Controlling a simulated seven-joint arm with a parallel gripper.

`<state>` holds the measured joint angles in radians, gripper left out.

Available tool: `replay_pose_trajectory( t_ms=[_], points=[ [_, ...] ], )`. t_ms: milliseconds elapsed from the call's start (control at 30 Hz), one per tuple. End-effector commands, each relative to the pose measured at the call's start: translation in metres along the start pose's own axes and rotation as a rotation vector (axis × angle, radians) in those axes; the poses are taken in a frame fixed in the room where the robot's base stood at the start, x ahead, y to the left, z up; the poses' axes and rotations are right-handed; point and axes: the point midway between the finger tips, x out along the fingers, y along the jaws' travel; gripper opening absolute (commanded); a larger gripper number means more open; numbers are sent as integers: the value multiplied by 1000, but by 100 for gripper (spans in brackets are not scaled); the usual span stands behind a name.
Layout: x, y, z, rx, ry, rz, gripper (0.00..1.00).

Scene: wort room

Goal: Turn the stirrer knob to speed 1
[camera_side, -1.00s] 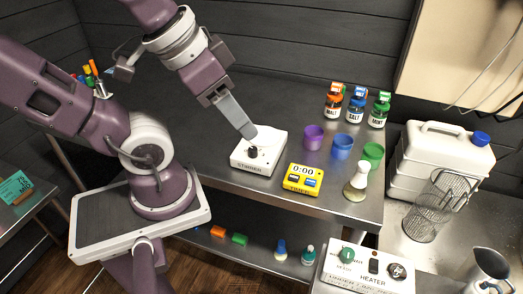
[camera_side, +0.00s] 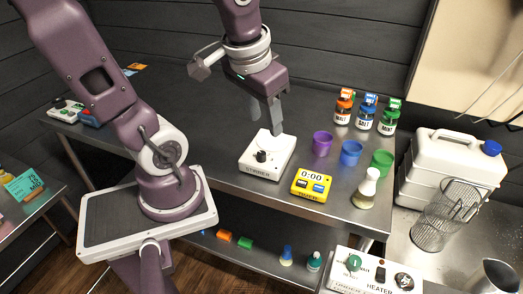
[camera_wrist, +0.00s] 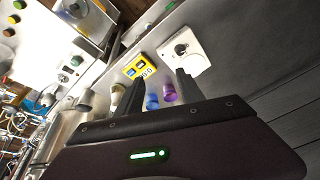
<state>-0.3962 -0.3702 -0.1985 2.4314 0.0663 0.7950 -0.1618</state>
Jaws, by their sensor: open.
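The stirrer (camera_side: 270,167) is a white box with a dark knob (camera_side: 260,156) on its sloped top, standing on the steel table. The pointer setting is too small to read. My gripper (camera_side: 275,128) is open and empty. It hangs above the back of the stirrer, apart from the knob. In the wrist view the stirrer (camera_wrist: 197,60) and its knob (camera_wrist: 181,49) show beyond the fingers (camera_wrist: 158,85), nearer the right finger. The knob is not between the fingers.
The yellow timer (camera_side: 311,191) reads 0:00, right of the stirrer. Purple (camera_side: 322,144), blue (camera_side: 350,152) and green (camera_side: 382,163) cups and a pale flask (camera_side: 367,188) stand further right. Labelled jars (camera_side: 367,112) stand behind. The heater (camera_side: 365,280) is at the lower right.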

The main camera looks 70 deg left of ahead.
Motion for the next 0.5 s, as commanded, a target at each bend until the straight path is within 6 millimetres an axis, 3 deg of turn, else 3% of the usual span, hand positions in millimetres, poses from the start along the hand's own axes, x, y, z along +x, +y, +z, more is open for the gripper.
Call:
replay_pose_trajectory(
  t_ms=[100, 200, 333, 500],
  points=[
    [52, -32, -20, -207, -165, -41, 45],
    [86, -51, -26, -347, -253, -20, 45],
    [108, -62, -27, -446, -302, 12, 45],
    [133, -61, -20, -458, -313, 20, 45]
  ],
)
